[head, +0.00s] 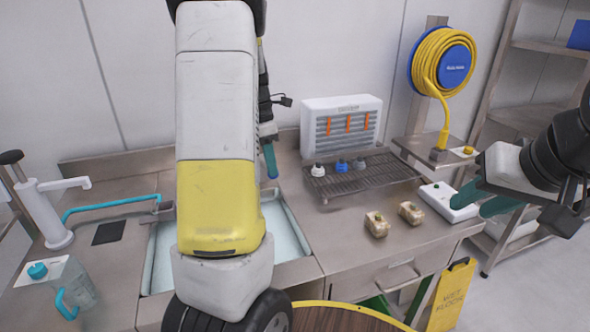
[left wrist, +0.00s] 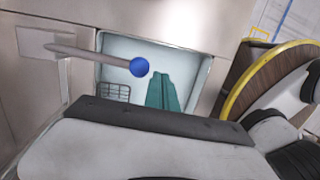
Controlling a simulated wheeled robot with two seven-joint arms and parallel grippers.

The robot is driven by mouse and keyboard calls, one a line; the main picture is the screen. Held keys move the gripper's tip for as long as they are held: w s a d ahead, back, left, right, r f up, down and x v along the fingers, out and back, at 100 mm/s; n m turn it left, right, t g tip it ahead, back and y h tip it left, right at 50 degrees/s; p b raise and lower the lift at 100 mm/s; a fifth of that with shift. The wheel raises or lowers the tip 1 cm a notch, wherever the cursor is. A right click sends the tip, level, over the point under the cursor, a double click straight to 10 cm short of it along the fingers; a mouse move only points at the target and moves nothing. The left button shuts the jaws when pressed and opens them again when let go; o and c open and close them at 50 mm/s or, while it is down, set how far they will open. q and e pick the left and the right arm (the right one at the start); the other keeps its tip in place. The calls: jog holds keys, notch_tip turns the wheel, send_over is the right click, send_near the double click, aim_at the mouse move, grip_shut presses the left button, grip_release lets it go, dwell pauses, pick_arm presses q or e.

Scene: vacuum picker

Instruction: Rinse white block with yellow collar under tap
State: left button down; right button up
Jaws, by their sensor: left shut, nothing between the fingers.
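My left gripper (head: 271,162) points down by the sink's right side in the head view. Its teal fingers (left wrist: 164,92) are shut with nothing between them, over the sink basin (left wrist: 190,70) in the left wrist view. The tap there has a grey spout with a blue ball end (left wrist: 139,67), left of the fingers. Two small beige blocks (head: 376,225) (head: 410,212) with yellowish tops stand on the counter; I cannot tell which is the white block with yellow collar.
A wire rack (head: 360,178) holds several small fittings before a white panel with orange strips (head: 341,125). A yellow hose reel (head: 443,60) hangs behind. A yellow floor sign (head: 452,293) is at lower right.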

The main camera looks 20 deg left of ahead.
pick_arm(q)
notch_tip(320, 180, up, 7)
jog(key=s, duration=0.1)
jog(key=shift+s+r, duration=0.2)
jog(key=shift+s, duration=0.1)
jog(key=shift+a, duration=0.15)
jog(key=s+d+r+m+t, duration=0.2)
jog(key=s+d+m, duration=0.5)
jog(key=m, duration=0.6)
jog(key=s+d+r+m+t, duration=0.2)
jog(key=s+d+m+t, duration=0.2)
jog(key=s+d+m, duration=0.3)
jog(key=s+m, duration=0.4)
jog(key=m, duration=0.2)
jog(key=shift+d+r+t, duration=0.3)
jog(key=shift+r+t, duration=0.1)
